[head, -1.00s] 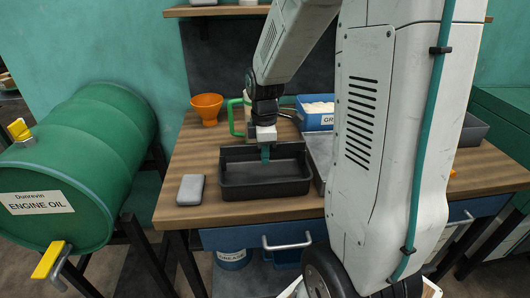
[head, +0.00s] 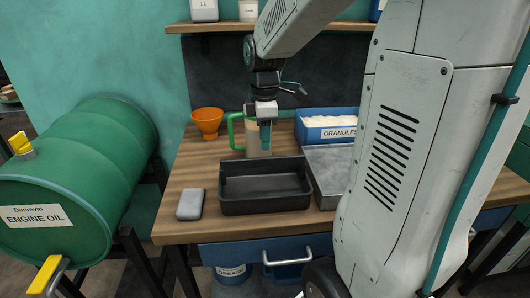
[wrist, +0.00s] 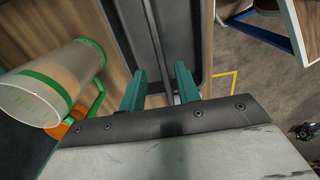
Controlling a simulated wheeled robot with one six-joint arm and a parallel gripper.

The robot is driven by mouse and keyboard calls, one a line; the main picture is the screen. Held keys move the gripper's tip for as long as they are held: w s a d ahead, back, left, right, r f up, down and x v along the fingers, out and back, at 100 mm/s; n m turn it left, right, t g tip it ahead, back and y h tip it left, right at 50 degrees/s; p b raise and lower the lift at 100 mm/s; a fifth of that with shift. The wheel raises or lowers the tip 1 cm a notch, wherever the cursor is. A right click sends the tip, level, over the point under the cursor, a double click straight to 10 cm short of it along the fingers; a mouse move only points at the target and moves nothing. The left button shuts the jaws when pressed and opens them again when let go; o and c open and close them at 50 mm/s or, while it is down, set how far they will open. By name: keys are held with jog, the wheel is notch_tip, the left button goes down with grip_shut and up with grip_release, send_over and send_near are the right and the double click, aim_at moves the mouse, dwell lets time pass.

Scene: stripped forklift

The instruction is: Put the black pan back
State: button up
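The black pan (head: 265,205) sits on the wooden bench top near its front edge, empty and level. In the wrist view the pan (wrist: 180,20) lies beyond the fingertips. My gripper (head: 265,137) is above and behind the pan's back rim, in front of the measuring jug. Its two green fingers (wrist: 160,84) are apart with nothing between them, and they look clear of the pan.
A jug with a green handle (head: 252,135) stands close behind my gripper. An orange funnel (head: 207,121), a grey block (head: 190,204), a grey metal tray (head: 328,170) and a blue granules box (head: 330,120) surround the pan. A green oil drum (head: 75,170) is at left.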

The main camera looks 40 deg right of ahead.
jog(key=shift+r, duration=0.9)
jog(key=s+a+r+m, duration=0.1)
jog(key=s+a+m, duration=0.4)
jog(key=s+a, duration=0.2)
jog(key=s+a+r+m+t, duration=0.1)
jog(key=s+a+m, duration=0.5)
jog(key=s, duration=0.6)
jog(key=shift+s+a, duration=0.25)
jog(key=shift+a, duration=0.55)
